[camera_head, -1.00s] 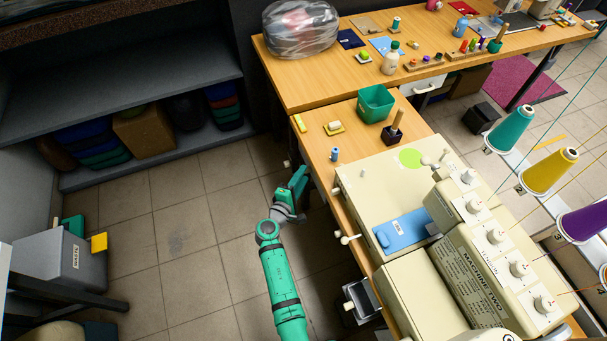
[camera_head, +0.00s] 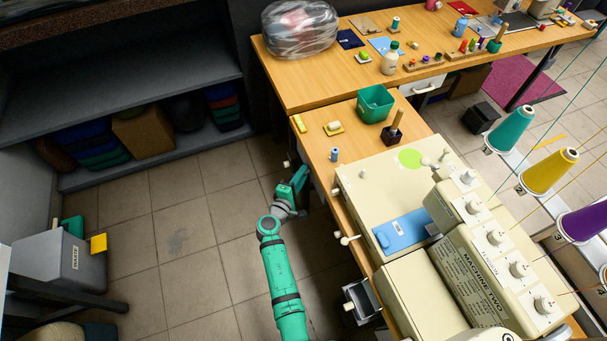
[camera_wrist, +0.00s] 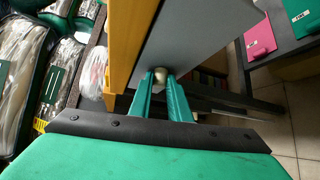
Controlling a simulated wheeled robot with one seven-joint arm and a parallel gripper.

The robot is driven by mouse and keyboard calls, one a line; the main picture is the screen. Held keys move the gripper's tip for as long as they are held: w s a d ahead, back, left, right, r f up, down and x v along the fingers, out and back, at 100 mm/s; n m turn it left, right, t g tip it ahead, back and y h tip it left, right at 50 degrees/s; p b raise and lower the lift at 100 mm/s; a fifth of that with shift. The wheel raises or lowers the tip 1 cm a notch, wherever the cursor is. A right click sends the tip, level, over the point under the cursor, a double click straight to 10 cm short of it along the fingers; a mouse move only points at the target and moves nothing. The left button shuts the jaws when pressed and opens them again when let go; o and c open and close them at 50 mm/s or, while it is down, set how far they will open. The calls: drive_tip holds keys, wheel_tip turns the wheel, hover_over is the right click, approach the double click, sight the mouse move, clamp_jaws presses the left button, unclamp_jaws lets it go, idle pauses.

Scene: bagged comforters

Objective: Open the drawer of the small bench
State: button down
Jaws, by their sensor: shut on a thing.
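The small bench (camera_head: 318,160) has a wooden top and stands in the middle of the head view, below the longer bench. In the wrist view, a pale round knob (camera_wrist: 160,74) sits between the tips of my gripper (camera_wrist: 160,82), whose two green fingers are closed on it. The knob is at a grey panel (camera_wrist: 190,42) beside a wooden edge (camera_wrist: 127,40). In the head view my gripper (camera_head: 298,180) is at the bench's left side, and its fingertips are hard to make out. I cannot tell how far the drawer stands out.
A cream sewing machine (camera_head: 370,185), a green bin (camera_head: 376,103) and small items stand on the small bench. Tiled floor (camera_head: 190,240) left of my arm is clear.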

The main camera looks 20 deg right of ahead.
drive_tip(key=a, duration=1.8)
drive_tip(key=shift+s, duration=0.4)
drive_tip(key=shift+d, duration=0.1)
drive_tip(key=c, duration=1.8)
unclamp_jaws()
drive_tip(key=shift+c, duration=0.2)
drive_tip(key=shift+o, duration=0.9)
drive_tip(key=v, duration=1)
drive_tip(key=shift+s+a, duration=0.25)
drive_tip(key=shift+a, duration=0.1)
